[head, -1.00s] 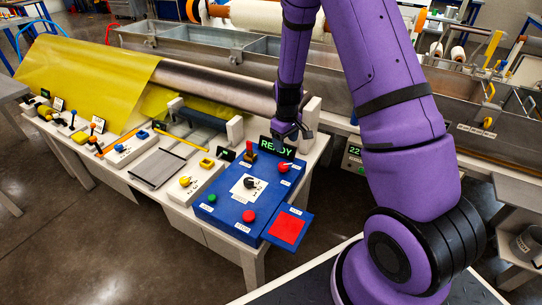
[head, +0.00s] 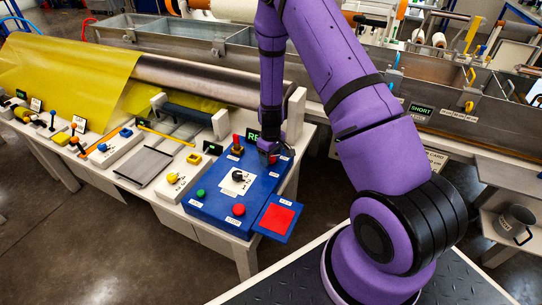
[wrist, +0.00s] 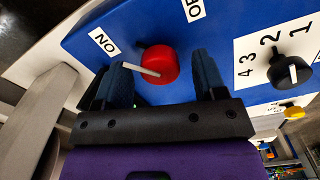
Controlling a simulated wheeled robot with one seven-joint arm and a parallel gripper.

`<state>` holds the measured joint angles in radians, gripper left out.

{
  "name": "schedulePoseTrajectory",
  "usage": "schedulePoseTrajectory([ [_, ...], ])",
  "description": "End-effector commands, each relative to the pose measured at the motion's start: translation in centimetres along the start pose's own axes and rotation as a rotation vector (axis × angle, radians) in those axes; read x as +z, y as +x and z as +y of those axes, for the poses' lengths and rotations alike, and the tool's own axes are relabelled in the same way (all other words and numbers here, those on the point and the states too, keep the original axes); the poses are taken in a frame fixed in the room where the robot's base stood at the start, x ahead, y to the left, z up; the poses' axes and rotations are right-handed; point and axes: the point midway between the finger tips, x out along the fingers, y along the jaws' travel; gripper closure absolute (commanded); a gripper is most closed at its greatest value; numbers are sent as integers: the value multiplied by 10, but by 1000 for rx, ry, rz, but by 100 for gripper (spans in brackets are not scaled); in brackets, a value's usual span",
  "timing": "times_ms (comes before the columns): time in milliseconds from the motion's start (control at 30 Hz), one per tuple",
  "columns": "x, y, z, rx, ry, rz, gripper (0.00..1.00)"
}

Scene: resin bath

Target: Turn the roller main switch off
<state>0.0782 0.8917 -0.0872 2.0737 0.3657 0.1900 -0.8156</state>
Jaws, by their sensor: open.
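The roller main switch is a red round knob (wrist: 160,62) with a white pointer, on the blue control box (head: 212,208). In the wrist view its pointer aims left, on the side of the ON label (wrist: 103,42). The partly cut-off OFF label (wrist: 195,9) is at the top. My gripper (wrist: 161,66) is open, with one dark finger on each side of the knob in that view. I cannot tell whether the fingers touch it. In the head view my gripper (head: 267,148) is low over the box's back right and mostly hides the knob.
The box also carries a black numbered dial (head: 238,176), a red-topped lever (head: 236,143), a green button (head: 201,193) and a red button (head: 239,209). A red pad (head: 277,218) sits at its front right. A white post (head: 296,115) stands close behind my gripper.

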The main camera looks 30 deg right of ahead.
Motion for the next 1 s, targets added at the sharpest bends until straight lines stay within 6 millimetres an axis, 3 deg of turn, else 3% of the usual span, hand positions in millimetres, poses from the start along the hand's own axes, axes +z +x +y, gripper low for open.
schedulePoseTrajectory([
  [267,0,2,0,0,0,0,35],
  [500,0,1,0,0,0,0,85],
  [1000,0,1,0,0,118,0,85],
])
